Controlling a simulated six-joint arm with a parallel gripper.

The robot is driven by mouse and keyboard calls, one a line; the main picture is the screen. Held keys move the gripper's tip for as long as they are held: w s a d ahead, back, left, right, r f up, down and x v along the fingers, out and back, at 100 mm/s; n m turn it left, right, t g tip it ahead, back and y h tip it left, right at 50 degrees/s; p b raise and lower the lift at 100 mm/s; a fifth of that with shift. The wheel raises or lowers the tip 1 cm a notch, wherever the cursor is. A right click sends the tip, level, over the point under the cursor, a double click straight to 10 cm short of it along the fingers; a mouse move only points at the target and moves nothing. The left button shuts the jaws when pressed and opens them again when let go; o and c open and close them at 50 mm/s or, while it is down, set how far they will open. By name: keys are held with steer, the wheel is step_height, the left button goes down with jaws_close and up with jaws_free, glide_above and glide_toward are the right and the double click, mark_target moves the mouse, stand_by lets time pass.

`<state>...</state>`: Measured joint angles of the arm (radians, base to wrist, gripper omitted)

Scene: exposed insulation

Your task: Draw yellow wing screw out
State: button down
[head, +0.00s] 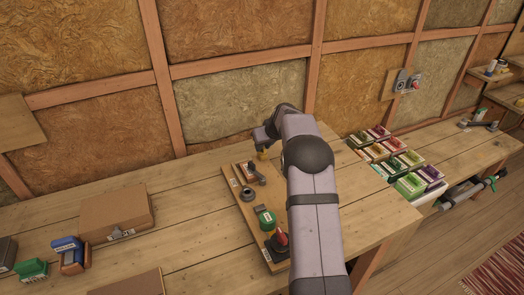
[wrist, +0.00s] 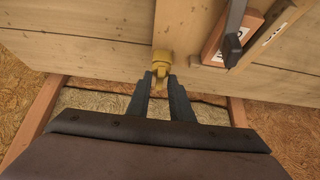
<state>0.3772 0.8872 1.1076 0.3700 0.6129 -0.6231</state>
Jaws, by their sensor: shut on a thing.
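The yellow wing screw (wrist: 161,66) shows in the wrist view at the edge of a wooden board (wrist: 180,25), upper middle of the picture. My gripper (wrist: 161,76) is shut on the screw's wing, with its two dark fingers on either side of it. In the head view, a small yellow part of the screw (head: 262,155) shows below my gripper (head: 263,146), at the far end of the board (head: 233,184). My arm hides part of the board's right side there. How deep the screw sits in the board is not clear.
The board also carries a dark lever on an orange block (wrist: 232,45), a grey knob (head: 247,194), a green part (head: 266,219) and a red knob (head: 280,239). Coloured boxes (head: 395,160) stand to the right. The insulated wall (head: 240,100) is close behind.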

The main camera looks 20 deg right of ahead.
steer(key=shift+r+p, duration=0.35)
steer(key=shift+r, duration=0.3)
stand_by(0.4)
steer(key=shift+r+p, duration=0.75)
steer(key=shift+r, duration=0.6)
